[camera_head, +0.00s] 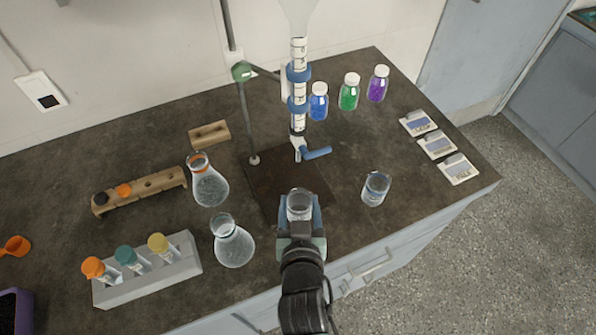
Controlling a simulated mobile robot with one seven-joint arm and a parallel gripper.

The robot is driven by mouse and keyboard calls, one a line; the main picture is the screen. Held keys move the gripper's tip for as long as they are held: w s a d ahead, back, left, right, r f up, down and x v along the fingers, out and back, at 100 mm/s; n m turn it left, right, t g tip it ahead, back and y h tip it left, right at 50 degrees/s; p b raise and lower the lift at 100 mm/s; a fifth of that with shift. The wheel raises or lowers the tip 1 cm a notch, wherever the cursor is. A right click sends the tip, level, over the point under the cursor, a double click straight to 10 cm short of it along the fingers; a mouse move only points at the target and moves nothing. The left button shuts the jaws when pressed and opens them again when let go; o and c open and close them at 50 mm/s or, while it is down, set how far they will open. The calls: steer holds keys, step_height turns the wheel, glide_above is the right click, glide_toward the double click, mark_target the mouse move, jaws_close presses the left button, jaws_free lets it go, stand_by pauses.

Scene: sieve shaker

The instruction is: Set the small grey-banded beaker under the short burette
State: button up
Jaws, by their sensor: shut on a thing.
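A burette (298,120) with a blue stopcock hangs upright in blue clamps over a dark stand base (268,182). It is the only burette in view. My gripper (301,208) is shut on a small clear beaker (299,203), just in front of the burette tip and over the front part of the base. The fingers hide much of the beaker's side, so I cannot tell its band colour or whether it touches the base. A second clear beaker (376,189) with a bluish band stands on the bench to the right.
Two conical flasks (209,184) (233,244) stand close to the left of my gripper. Blue, green and purple jars (349,92) stand behind right. A grey rack (148,274) with capped tubes and a wooden rack (140,190) are at left. Cards (437,145) lie at the right edge.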

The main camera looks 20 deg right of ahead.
steer(key=w, duration=0.1)
steer(key=w+d, duration=0.1)
steer(key=w, duration=0.2)
steer(key=shift+w+d, duration=0.35)
steer(key=shift+d, duration=0.05)
steer(key=w, duration=0.1)
steer(key=w+d, duration=0.1)
steer(key=shift+w+r+p, duration=0.1)
steer(key=shift+w+p, duration=0.2)
steer(key=shift+p, duration=0.1)
steer(key=shift+w+d+f, duration=0.1)
steer(key=shift+w+f, duration=0.15)
steer(key=shift+f, duration=0.55)
steer(key=shift+f, duration=0.1)
steer(key=shift+f, duration=0.2)
steer(key=o, duration=1.4)
steer(key=shift+r, duration=0.1)
steer(key=shift+c, duration=0.2)
